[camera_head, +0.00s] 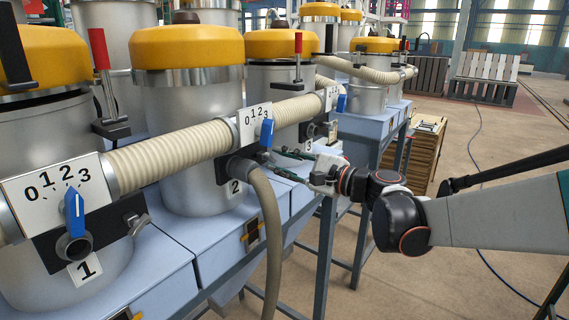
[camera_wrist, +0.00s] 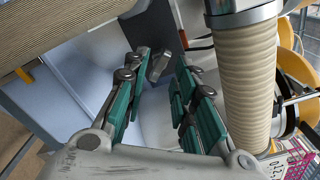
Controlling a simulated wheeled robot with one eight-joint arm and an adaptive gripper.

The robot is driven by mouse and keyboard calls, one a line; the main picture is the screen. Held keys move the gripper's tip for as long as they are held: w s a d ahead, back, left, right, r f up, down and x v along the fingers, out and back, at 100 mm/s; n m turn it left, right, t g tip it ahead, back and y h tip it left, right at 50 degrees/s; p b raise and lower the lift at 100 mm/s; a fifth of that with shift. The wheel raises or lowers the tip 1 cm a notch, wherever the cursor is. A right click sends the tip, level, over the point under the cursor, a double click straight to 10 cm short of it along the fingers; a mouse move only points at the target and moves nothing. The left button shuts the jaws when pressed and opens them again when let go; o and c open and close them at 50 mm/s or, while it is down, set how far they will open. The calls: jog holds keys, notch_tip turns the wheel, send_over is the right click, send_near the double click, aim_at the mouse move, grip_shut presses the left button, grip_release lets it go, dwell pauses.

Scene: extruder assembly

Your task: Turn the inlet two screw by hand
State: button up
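Inlet two is the port block (camera_head: 240,165) below the middle dial, on the drum marked 2. My gripper (camera_head: 276,161) reaches it from the right, with green-padded fingers pointing at the block's right end. In the wrist view, the two fingers (camera_wrist: 163,65) are apart. A small grey metal screw head (camera_wrist: 159,66) shows between their tips, nearer the left finger. A gap shows on the right side; whether the left fingertip touches the screw I cannot tell. In the head view the screw is too small to make out clearly.
A grey hose (camera_head: 270,230) hangs from inlet two, just left of my gripper. A ribbed pipe (camera_head: 175,152) runs above, with a blue-handled dial (camera_head: 267,132). Inlet one (camera_head: 75,245) is at front left. Open floor (camera_head: 420,270) lies to the right.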

jog(key=m, duration=0.3)
jog(key=shift+w+a, duration=0.1)
jog(key=shift+a, duration=0.05)
jog(key=shift+x, duration=0.85)
jog(key=shift+c, duration=0.5)
grip_shut()
